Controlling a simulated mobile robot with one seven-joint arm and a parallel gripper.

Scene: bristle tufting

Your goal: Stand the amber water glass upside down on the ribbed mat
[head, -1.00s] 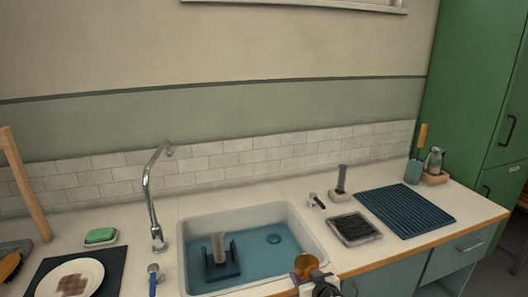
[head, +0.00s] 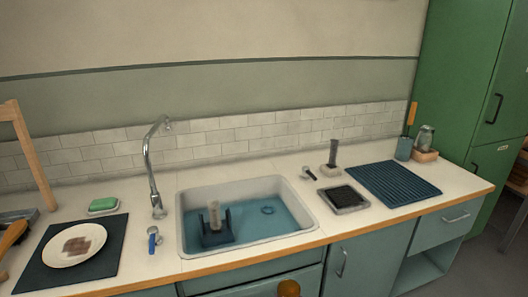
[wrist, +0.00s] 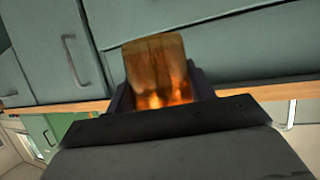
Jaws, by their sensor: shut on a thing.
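The amber water glass (wrist: 155,65) is between the jaws of my gripper (wrist: 160,92) in the wrist view, with its far end sticking out past the fingers. My gripper is shut on it. In the head view the glass (head: 289,288) shows only in part at the bottom edge, in front of the cabinet and below the counter's front edge. Which end of the glass is its mouth I cannot tell. The ribbed mat (head: 393,183), dark blue, lies flat and empty on the counter at the right.
The sink (head: 310,222) holds blue water and a dark upright brush fixture (head: 215,225). A small dark-topped tray (head: 343,197) sits left of the mat. A plate (head: 74,244) lies far left.

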